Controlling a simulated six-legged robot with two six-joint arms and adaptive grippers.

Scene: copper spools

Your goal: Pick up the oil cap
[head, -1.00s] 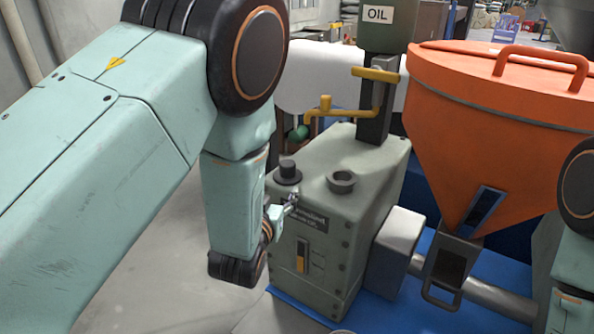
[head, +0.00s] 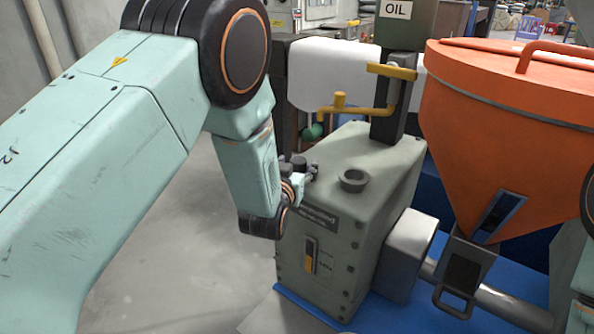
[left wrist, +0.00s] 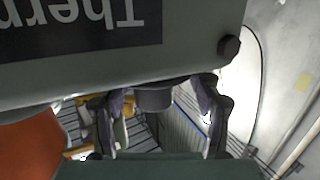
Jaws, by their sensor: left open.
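In the left wrist view the cap (left wrist: 154,98) shows as a short dark cylinder between the two fingers, with a clear gap on each side. My right gripper is out of view.
A yellow tap pipe (head: 350,111) overhangs behind. A large orange hopper (head: 510,130) stands at the right. Clear grey floor lies left of the box.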

